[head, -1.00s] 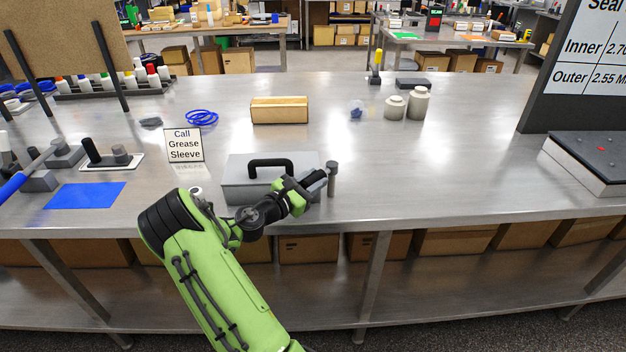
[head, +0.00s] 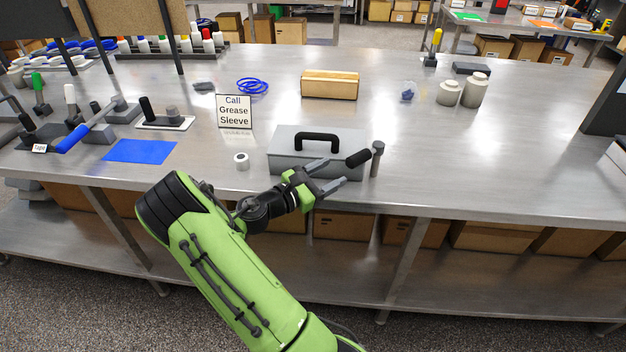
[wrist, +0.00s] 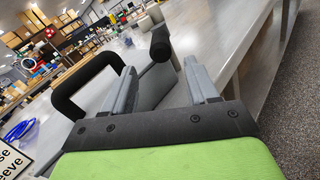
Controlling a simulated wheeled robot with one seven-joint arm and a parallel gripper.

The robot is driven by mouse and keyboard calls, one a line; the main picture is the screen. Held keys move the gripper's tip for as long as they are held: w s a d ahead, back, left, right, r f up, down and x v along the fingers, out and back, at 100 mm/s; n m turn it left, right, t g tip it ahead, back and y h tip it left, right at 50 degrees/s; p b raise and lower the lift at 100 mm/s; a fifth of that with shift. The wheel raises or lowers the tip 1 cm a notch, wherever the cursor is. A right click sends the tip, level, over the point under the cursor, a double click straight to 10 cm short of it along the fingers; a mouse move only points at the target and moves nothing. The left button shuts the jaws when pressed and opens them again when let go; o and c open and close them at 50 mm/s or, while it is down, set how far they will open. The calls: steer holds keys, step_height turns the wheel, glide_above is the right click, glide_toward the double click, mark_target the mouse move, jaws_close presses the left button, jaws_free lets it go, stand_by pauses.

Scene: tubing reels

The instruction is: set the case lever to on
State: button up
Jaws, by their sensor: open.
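The case (head: 283,160) is a grey box with a black carry handle (head: 317,135) on its lid, near the front edge of the bench. Its lever has a black cylindrical grip (head: 358,158) at the case's right end. The grip also shows in the wrist view (wrist: 160,44), on a grey rod slanting down-left. My gripper (head: 340,172) is at the case's front right, its two grey fingers apart and empty. In the wrist view the grip appears beyond and between the fingertips (wrist: 162,78); I see no contact. Any on or off marking is not readable.
A grey post with a dark top (head: 376,160) stands just right of the lever. A small white roll (head: 241,161) and a "Call Grease Sleeve" sign (head: 234,111) are left of the case. A cardboard-coloured box (head: 329,86) is behind.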

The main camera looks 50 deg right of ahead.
steer(key=v, duration=0.5)
steer(key=shift+w+a, duration=0.1)
steer(key=shift+a, duration=0.3)
steer(key=shift+c, duration=0.3)
